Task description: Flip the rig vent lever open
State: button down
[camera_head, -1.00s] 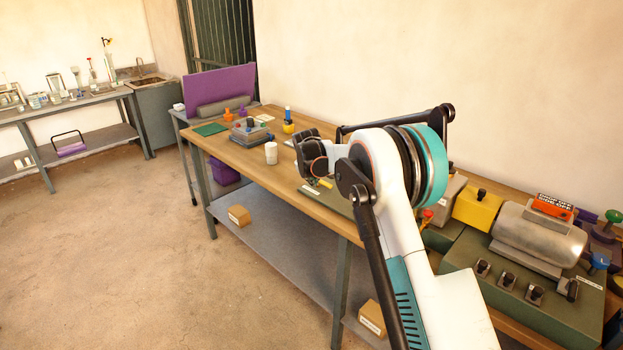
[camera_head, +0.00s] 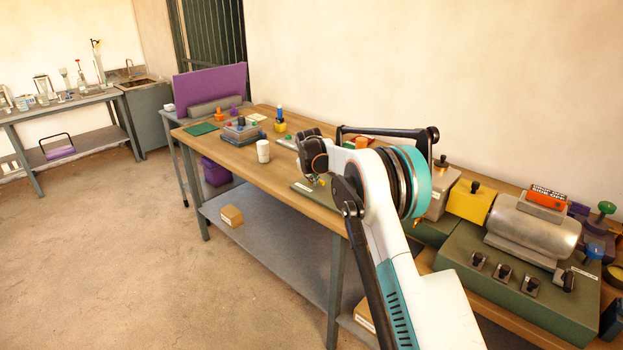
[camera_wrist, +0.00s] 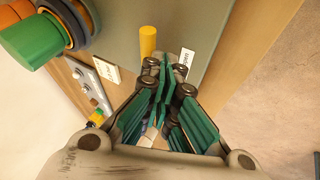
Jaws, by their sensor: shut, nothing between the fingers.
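In the wrist view a short yellow handle (camera_wrist: 148,42) sticks up by a grey-green panel (camera_wrist: 200,25); it may be the vent lever. A white label (camera_wrist: 186,61), too blurred to read, lies beside it. My gripper (camera_wrist: 160,65) is shut and empty, with its green-padded fingertips just below the handle in the picture. I cannot tell whether they touch it. In the head view my gripper (camera_head: 318,180) is small and partly hidden by my arm, over the middle of the workbench (camera_head: 235,160).
A green knob (camera_wrist: 30,38) on a dark and orange fitting stands left in the wrist view. In the head view a white cup (camera_head: 263,151) stands left of my gripper. A metal cylinder rig (camera_head: 530,230) and yellow box (camera_head: 470,202) stand right. The floor at left is clear.

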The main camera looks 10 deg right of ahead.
jog(key=shift+d+n+y+p, duration=0.4)
jog(key=shift+n, duration=0.4)
jog(key=shift+w+d+r+n+y+p, duration=0.1)
jog(key=shift+d+n+y+p, duration=0.65)
jog(key=shift+n, duration=0.45)
jog(key=n+y, duration=0.1)
jog(key=n, duration=0.1)
jog(key=w+d+n+y+p, duration=0.1)
jog(key=n, duration=0.1)
jog(key=shift+d+n+g+y, duration=0.2)
jog(key=shift+n+g+y, duration=0.05)
jog(key=shift+n+g, duration=0.05)
jog(key=shift+w+d+p, duration=0.6)
jog(key=shift+w+p, duration=0.2)
jog(key=shift+w+d, duration=0.1)
jog(key=shift+w, duration=0.15)
